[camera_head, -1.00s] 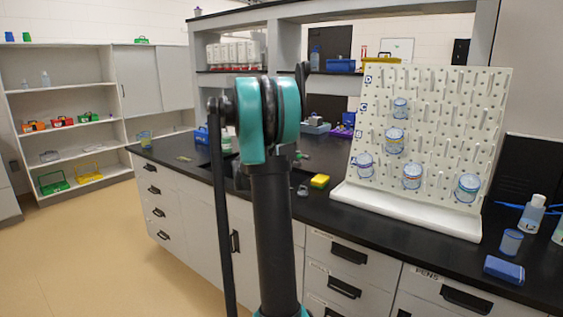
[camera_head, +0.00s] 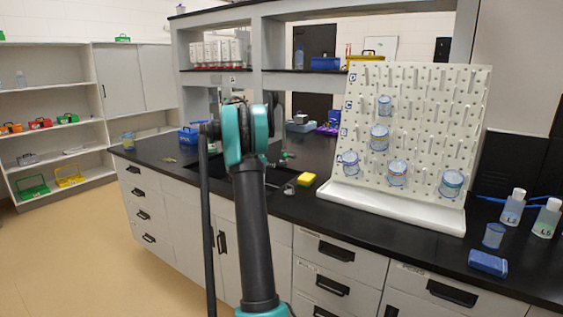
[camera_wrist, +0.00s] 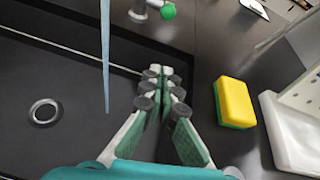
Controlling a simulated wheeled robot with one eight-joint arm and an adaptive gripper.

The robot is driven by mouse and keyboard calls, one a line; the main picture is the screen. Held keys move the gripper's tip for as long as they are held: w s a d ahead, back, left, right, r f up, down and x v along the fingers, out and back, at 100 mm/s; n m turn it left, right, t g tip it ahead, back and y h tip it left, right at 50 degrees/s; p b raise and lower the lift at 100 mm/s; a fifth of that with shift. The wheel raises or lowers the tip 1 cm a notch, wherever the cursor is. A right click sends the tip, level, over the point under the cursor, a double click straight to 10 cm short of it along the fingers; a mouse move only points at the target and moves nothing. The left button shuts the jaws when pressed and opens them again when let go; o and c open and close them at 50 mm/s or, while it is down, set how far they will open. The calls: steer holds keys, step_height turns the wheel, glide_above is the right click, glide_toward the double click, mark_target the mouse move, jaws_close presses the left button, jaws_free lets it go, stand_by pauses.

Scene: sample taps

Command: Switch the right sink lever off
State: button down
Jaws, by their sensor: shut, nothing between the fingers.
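In the wrist view, a grey tap base (camera_wrist: 138,14) stands at the sink's far right edge. A green lever knob (camera_wrist: 168,11) sits beside it, ahead of my gripper. A pale blue tapered strip (camera_wrist: 105,55), which looks like running water, falls over the black sink basin (camera_wrist: 70,75). My gripper (camera_wrist: 160,72) is shut and empty, above the sink's right rim, apart from the lever. In the head view, small green tap parts (camera_head: 285,155) show right of my arm. My arm hides my gripper and much of the sink there.
A yellow and green sponge (camera_wrist: 234,103) lies right of my gripper; it also shows in the head view (camera_head: 306,179). A pegboard (camera_head: 425,125) with several beakers stands on a white tray (camera_head: 385,207).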

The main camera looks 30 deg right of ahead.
steer(key=shift+d, duration=0.1)
steer(key=w+d+f, duration=0.1)
steer(key=w+d, duration=0.4)
steer(key=d, duration=0.5)
steer(key=shift+w+r, duration=0.1)
stand_by(0.4)
